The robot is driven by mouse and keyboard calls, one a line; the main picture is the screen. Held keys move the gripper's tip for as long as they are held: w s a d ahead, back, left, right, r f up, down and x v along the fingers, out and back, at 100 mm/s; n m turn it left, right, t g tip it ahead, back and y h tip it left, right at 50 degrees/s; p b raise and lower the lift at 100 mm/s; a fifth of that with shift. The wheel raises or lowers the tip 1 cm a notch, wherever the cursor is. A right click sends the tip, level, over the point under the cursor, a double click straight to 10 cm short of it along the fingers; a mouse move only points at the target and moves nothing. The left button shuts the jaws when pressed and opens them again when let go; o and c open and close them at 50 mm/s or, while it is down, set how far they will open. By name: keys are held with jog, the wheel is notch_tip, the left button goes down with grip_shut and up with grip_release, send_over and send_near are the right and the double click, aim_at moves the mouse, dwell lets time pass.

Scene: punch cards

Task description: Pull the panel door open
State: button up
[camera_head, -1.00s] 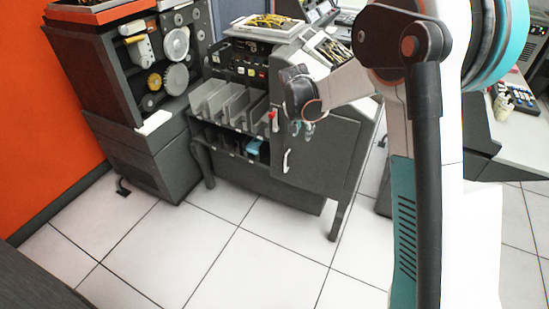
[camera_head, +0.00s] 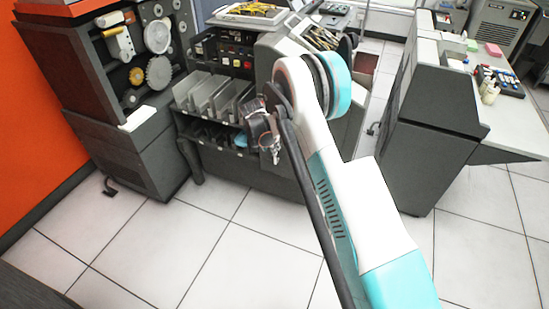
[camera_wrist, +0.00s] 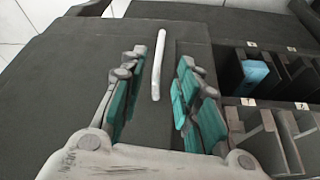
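The panel door (camera_wrist: 70,85) is a flat dark grey panel filling the left and middle of the wrist view. Its slim white bar handle (camera_wrist: 158,65) stands between my fingers, slightly nearer the left one, with a visible gap on each side. My gripper (camera_wrist: 157,92) is open, with teal pads facing each other, and holds nothing. In the head view my gripper (camera_head: 270,147) is at the front of the grey machine, right of its card slots. The handle and most of the door are hidden behind my arm there. The door looks shut.
Card bins (camera_wrist: 265,75) with a blue item lie right of the door in the wrist view. A reel cabinet (camera_head: 120,135) stands left of the machine. A grey desk unit (camera_head: 430,120) stands to the right. The tiled floor (camera_head: 215,250) in front is clear.

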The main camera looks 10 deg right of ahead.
aim_at(275, 162)
jog(key=b+x, duration=0.2)
jog(key=x, duration=0.6)
jog(key=shift+w+d+f+b, duration=0.1)
jog(key=shift+f+b, duration=0.1)
jog(key=shift+b, duration=0.15)
grip_shut()
